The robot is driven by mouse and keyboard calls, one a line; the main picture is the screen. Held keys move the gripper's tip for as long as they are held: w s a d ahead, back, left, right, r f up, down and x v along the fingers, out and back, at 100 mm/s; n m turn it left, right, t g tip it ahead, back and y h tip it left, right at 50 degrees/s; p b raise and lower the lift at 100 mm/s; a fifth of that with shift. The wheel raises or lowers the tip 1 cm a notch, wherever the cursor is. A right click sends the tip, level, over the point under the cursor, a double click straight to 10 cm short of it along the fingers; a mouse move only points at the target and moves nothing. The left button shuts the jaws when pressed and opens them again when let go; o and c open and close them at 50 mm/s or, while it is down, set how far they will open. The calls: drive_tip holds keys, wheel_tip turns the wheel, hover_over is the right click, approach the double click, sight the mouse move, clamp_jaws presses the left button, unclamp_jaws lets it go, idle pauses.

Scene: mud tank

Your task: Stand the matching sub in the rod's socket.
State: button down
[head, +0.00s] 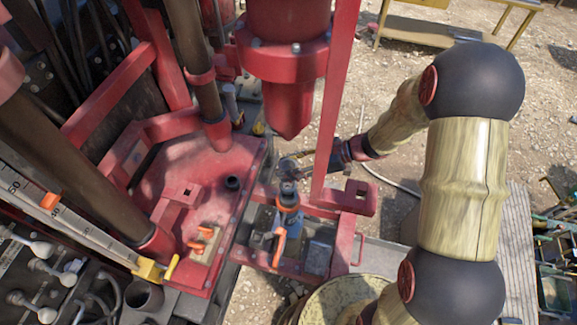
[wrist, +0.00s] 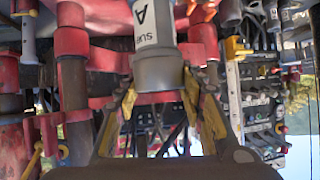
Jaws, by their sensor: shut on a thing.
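My gripper (wrist: 160,88) is shut on a grey cylindrical sub (wrist: 157,68), one yellowish finger on each side. Its white label shows a large A and letters that look like "SUB"; this view appears upside down. A small grey part of the sub (head: 288,186) seems to show at the fingers, just above a blue upright piece with an orange collar (head: 287,203). That piece may be the rod's top. Its socket is hidden, and I cannot tell whether the sub touches it.
A red upright (head: 333,100) stands close to my gripper, with a pointed red drill head (head: 288,70) above. A red deck (head: 195,180) lies left, with orange-handled items (head: 203,240) on it. Levers (head: 45,270) are at lower left. A yellow bench (head: 430,32) stands behind on gravel.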

drive_tip(key=shift+f+b, duration=1.7)
drive_tip(key=shift+b, duration=0.45)
drive_tip(key=shift+f, duration=0.1)
drive_tip(key=shift+w+f, duration=0.1)
drive_tip(key=shift+f, duration=1.4)
drive_tip(key=c, duration=1.1)
unclamp_jaws()
drive_tip(key=shift+o, duration=0.4)
drive_tip(key=shift+f, duration=0.1)
drive_tip(key=v, duration=1.2)
